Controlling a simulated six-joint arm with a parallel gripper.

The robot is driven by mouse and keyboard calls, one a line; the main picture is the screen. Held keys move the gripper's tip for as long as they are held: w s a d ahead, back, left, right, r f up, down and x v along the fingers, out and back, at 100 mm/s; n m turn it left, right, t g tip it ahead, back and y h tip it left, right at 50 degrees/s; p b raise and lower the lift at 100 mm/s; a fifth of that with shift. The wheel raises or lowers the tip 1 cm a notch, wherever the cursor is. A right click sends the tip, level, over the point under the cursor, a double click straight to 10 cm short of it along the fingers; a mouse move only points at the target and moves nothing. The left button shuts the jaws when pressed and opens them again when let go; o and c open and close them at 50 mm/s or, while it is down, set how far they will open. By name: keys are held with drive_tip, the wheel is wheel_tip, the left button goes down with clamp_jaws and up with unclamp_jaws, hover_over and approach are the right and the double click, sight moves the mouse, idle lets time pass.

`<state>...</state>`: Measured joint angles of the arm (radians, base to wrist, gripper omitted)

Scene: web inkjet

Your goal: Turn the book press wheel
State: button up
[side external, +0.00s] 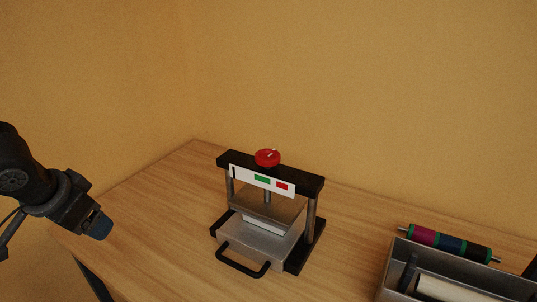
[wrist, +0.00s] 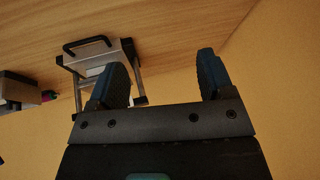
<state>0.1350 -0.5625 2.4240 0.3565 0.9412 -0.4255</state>
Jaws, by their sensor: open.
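The book press (side external: 268,215) stands upright on the wooden table in the side external view, with a black frame, metal posts, a grey plate and a black front handle. Its red wheel (side external: 267,157) sits on top of the crossbar. A white block lies under the plate. My gripper (side external: 99,225) is at the left, well apart from the press. The wrist view shows my gripper (wrist: 165,78) open and empty, its two blue fingertips spread. The press (wrist: 97,55) appears upside down there, partly behind the left finger, and the wheel is hidden.
A grey tray (side external: 383,284) with a pale roll and a dark part stands at the front right. The table (side external: 160,215) is clear left of the press. Yellow walls (side external: 370,80) rise behind.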

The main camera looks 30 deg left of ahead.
drive_tip(key=shift+o, duration=1.1)
drive_tip(key=w+a+f+n+t+y, duration=0.1)
drive_tip(key=w+y, duration=0.3)
drive_tip(key=w, duration=0.2)
drive_tip(key=shift+a+n, duration=0.15)
drive_tip(key=shift+n, duration=0.15)
drive_tip(key=m+t+h, duration=0.2)
drive_tip(key=t+h, duration=0.3)
drive_tip(key=t, duration=0.7)
approach(272, 150)
drive_tip(key=w, duration=0.5)
drive_tip(key=w+a, duration=0.1)
drive_tip(key=w, duration=0.2)
drive_tip(key=shift+w+f, duration=0.1)
drive_tip(key=shift+f, duration=0.25)
drive_tip(key=c, duration=0.9)
